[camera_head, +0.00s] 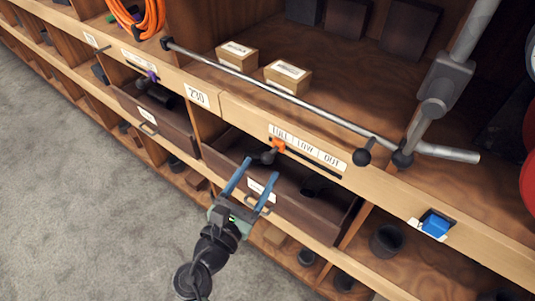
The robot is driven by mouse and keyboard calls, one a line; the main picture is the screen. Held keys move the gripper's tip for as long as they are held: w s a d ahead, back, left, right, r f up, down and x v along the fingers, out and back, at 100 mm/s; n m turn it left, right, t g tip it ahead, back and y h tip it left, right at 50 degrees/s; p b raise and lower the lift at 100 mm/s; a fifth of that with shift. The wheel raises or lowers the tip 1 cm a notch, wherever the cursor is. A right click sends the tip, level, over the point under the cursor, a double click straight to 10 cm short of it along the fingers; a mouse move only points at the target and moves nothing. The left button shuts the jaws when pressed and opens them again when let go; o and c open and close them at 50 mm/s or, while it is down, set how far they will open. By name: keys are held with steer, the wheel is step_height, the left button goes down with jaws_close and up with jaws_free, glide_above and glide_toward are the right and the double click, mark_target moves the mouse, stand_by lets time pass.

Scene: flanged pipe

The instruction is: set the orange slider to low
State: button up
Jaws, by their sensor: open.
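The orange slider (279,146) sits at the left end of a dark slot under a white label strip (306,147) on the shelf's front edge. The strip reads what looks like FULL, LOW and OUT, and the slider is under the FULL end. A dark knob (268,157) shows just below and left of the slider. My gripper (254,179) is open, with two blue fingers pointing up toward the slider. It is a little below and left of the slider, apart from it as far as I can tell, and holds nothing.
An open dark drawer (330,219) with a label and handle lies below the slot, near my fingers. A metal rail (270,90) with dark end knobs runs above. Two small boxes (288,76) stand on the shelf. A blue block (435,223) is at the right.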

mark_target(265, 163)
steer(key=x, duration=0.5)
steer(key=shift+w, duration=0.1)
jaws_close()
stand_by(1.3)
